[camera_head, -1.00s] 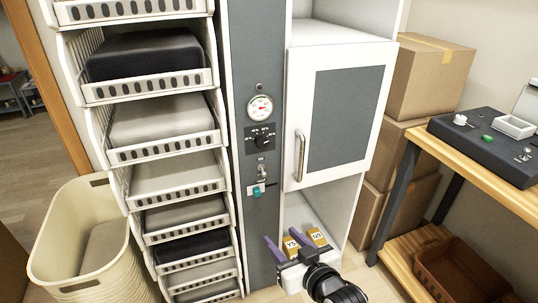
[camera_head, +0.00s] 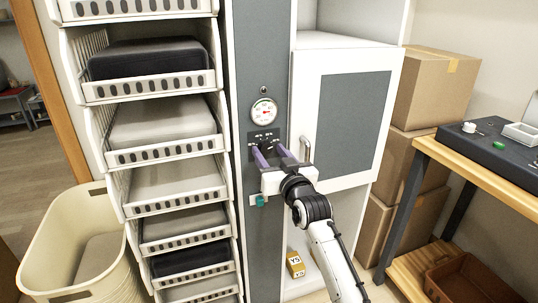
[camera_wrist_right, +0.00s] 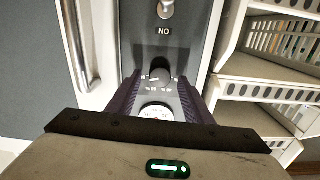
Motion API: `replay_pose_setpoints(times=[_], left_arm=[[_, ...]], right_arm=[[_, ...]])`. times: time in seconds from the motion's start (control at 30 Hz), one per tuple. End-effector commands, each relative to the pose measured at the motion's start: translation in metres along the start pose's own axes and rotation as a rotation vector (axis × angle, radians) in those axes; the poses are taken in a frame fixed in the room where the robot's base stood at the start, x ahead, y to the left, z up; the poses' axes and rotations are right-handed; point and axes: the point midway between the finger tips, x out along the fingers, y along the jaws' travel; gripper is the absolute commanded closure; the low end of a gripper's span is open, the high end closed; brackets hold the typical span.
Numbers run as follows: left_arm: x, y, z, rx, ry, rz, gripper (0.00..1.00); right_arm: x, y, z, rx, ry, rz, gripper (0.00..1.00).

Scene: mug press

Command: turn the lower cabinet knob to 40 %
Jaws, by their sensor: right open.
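The black cabinet knob (camera_head: 267,142) sits on a dark percent-scale plate on the grey column, below a round white gauge (camera_head: 264,112). My right gripper (camera_head: 267,151) is open in front of the plate, one purple finger to each side of the knob. In the right wrist view, where the panel appears upside down, the knob (camera_wrist_right: 161,86) shows between the fingertips (camera_wrist_right: 158,84), with no clear contact. The scale marks are too small to read surely. The gripper body hides the switch below the knob in the head view. My left gripper is not in view.
A teal switch (camera_head: 259,201) is lower on the column. The white cabinet door (camera_head: 345,120) with its metal handle (camera_head: 305,150) is close to the right of the gripper. Drawer trays (camera_head: 165,155) stand left. A small yellow box (camera_head: 295,264) lies on the lower shelf.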

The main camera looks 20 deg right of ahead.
Motion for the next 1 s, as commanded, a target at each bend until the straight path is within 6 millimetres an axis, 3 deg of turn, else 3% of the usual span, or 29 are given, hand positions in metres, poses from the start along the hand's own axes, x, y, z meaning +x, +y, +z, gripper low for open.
replay_pose_setpoints(times=[0.13,0.43,0.7,1.0], left_arm=[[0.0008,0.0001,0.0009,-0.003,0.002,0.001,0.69],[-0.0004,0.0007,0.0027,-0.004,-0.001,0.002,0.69],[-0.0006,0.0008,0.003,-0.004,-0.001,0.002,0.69],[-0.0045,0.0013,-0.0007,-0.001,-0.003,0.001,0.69]], right_arm=[[0.0094,-0.0001,0.0002,0.0,-0.001,0.0,0.54],[0.0108,-0.0001,-0.0002,0.0,0.0,0.0,0.54],[0.0106,0.0,0.0,0.0,-0.001,0.0,0.95],[0.0106,0.0,-0.0015,-0.045,-0.001,0.0,0.95]])
